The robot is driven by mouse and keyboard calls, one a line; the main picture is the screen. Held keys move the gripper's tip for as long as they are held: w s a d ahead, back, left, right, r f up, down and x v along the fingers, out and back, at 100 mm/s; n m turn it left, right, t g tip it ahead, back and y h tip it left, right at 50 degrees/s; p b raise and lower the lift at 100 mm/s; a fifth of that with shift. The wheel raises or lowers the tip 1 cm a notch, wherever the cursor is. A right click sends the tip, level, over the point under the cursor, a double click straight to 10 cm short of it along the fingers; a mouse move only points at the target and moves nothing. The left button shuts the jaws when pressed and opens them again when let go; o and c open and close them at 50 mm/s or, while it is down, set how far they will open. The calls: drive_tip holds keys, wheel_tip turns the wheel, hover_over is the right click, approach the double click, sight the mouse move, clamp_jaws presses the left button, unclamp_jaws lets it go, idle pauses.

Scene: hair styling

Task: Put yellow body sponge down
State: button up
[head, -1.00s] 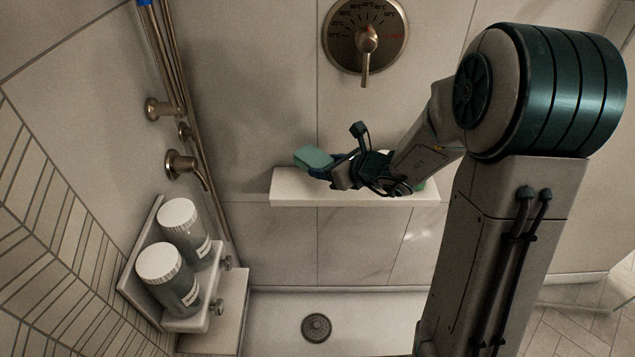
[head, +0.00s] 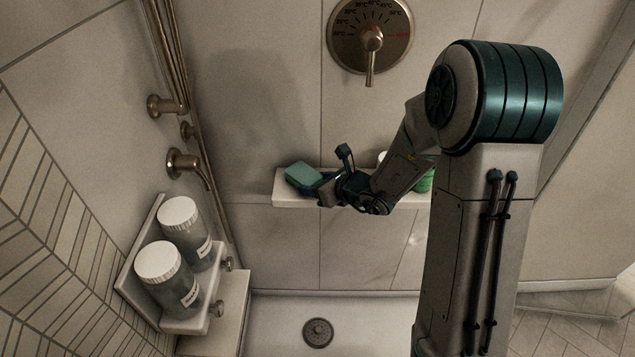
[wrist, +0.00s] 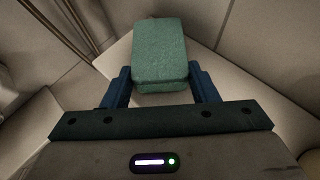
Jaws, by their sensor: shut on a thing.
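The sponge (head: 302,176) looks teal-green, not yellow, in these pictures. It is a rounded block at the left end of the white wall shelf (head: 287,200). My gripper (head: 323,187) is shut on it from the right. The wrist view shows the sponge (wrist: 160,50) between the two blue fingers of my gripper (wrist: 160,78), sticking out ahead of them. The pale shelf (wrist: 114,66) lies behind and below it. The sponge is at or just over the shelf top; I cannot tell if it touches.
A green item (head: 425,182) and a white-topped one stand on the shelf's right part, partly hidden by my arm. Two white-lidded jars (head: 168,280) sit in a holder at lower left. A shower dial (head: 370,35) is on the wall above.

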drive_tip(key=o, duration=0.8)
drive_tip(key=shift+f, duration=0.1)
drive_tip(key=shift+r+p, duration=0.3)
drive_tip(key=shift+p, duration=0.05)
drive_tip(key=p+v, duration=0.1)
drive_tip(key=v, duration=1)
drive_tip(key=s+a+r+n+g, duration=0.2)
drive_tip(key=s+n+g, duration=0.1)
drive_tip(key=s+n, duration=0.4)
drive_tip(key=s+a+r+n+g, duration=0.1)
drive_tip(key=s+r+n+g, duration=0.15)
drive_tip(key=s+n, duration=0.5)
drive_tip(key=s+d+r+n+g+h, duration=0.1)
drive_tip(key=s+d+n+h, duration=0.3)
drive_tip(key=d+n+h, duration=0.4)
drive_tip(key=d+r+n, duration=0.1)
drive_tip(key=d+n, duration=0.1)
drive_tip(key=n, duration=0.3)
drive_tip(key=shift+s, duration=0.35)
